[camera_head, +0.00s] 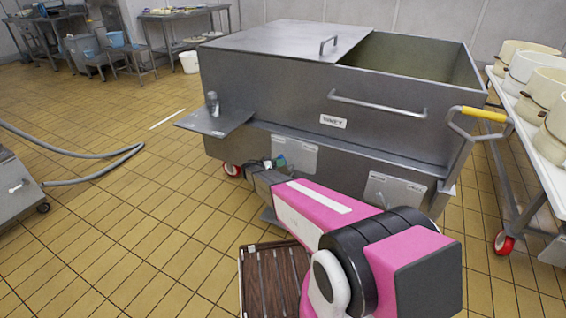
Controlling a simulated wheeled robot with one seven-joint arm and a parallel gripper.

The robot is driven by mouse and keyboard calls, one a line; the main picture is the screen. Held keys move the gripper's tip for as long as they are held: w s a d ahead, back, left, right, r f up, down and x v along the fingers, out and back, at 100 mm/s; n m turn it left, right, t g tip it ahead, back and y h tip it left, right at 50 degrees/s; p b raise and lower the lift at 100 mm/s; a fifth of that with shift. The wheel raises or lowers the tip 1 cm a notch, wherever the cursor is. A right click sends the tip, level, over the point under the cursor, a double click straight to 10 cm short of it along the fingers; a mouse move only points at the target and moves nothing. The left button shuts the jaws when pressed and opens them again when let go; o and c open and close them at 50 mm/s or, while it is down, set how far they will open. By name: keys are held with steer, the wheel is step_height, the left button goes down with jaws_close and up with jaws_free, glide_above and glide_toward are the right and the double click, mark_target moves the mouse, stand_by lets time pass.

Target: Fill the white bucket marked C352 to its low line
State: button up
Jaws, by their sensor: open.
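A white bucket (190,62) stands on the floor at the back, left of the steel tank; no C352 mark or low line can be read on it from here. Several cream and white tubs (520,70) stand on a table at the right, their marks also unreadable. My gripper (262,168) is at the end of my pink arm, low in front of the tank's lower left front. It is open, small in view and partly hidden by the arm; I see nothing held. A small blue-green piece (281,160) shows right beside it, and I cannot tell whether they touch.
A large wheeled steel tank (300,90) with a part-open lid fills the middle. Its side shelf (215,122) bears a small metal cylinder (212,104). A brown slatted board (270,280) lies low in front. A grey hose (90,178) crosses the left floor, which is otherwise mostly clear.

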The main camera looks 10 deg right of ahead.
steer(key=shift+x, duration=1.2)
jaws_close()
